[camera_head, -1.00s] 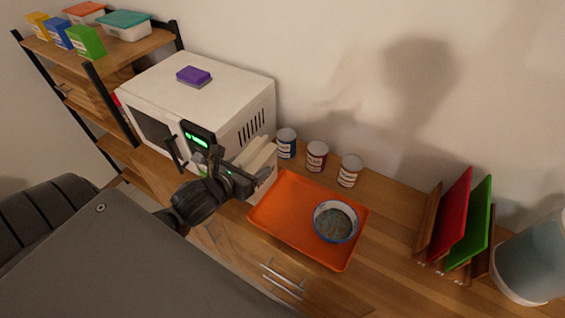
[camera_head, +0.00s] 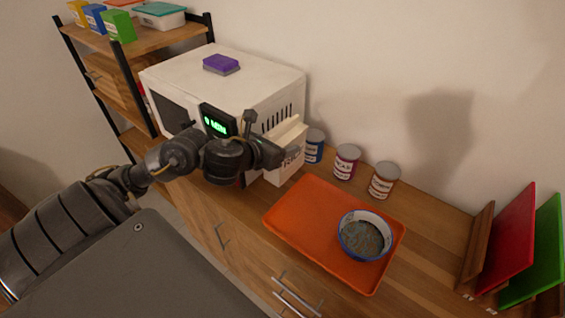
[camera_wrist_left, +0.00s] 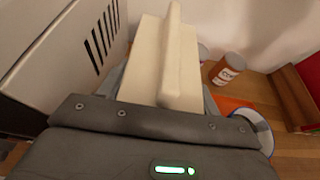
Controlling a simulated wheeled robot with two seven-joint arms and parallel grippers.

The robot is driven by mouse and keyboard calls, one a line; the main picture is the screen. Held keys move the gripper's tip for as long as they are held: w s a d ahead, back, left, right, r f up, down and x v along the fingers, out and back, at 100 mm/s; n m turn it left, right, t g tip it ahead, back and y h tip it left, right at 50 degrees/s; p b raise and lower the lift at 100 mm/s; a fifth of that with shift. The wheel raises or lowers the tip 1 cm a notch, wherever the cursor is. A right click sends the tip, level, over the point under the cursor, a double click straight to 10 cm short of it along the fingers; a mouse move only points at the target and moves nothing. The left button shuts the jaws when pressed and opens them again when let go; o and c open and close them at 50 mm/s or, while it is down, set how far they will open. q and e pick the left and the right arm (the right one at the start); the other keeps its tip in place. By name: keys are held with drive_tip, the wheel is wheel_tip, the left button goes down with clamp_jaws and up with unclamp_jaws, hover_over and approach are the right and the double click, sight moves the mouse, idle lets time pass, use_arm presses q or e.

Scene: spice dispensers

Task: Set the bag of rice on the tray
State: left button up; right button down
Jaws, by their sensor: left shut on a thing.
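The bag of rice (camera_head: 292,150) is a pale cream packet with a folded top, standing between the microwave and the orange tray (camera_head: 285,215). My left gripper (camera_head: 272,150) is shut on the bag. Whether the bag's base touches the counter is hard to tell. The tray lies just right of the bag and holds a blue-rimmed bowl (camera_head: 365,236) with grey-green contents at its right side. My right gripper is out of view.
Cans (camera_head: 346,162) line the wall behind the tray. Red and green boards (camera_head: 510,240) stand in a rack at the right. The tray's left part is bare.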

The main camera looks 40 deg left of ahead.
use_arm(q)
drive_tip(key=w+f, duration=0.1)
drive_tip(key=w+a+f+b, duration=0.1)
drive_tip(key=w+f+b, duration=0.1)
drive_tip(key=f, duration=0.1)
drive_tip(key=shift+a+f, duration=0.1)
drive_tip(key=shift+a, duration=0.3)
drive_tip(key=shift+w+a+f+b, duration=0.2)
drive_tip(key=shift+w+f+b, duration=0.15)
drive_tip(key=shift+w+b, duration=0.05)
drive_tip(key=shift+w+a+f+b, duration=0.1)
drive_tip(key=shift+w+f+b, duration=0.2)
drive_tip(key=shift+f, duration=0.5)
drive_tip(key=shift+w+a+f+b, duration=0.1)
drive_tip(key=shift+f+b, duration=0.25)
drive_tip(key=shift+f, duration=0.85)
drive_tip(key=shift+f, duration=0.15)
drive_tip(key=o, duration=1.7)
drive_tip(key=shift+s, duration=0.15)
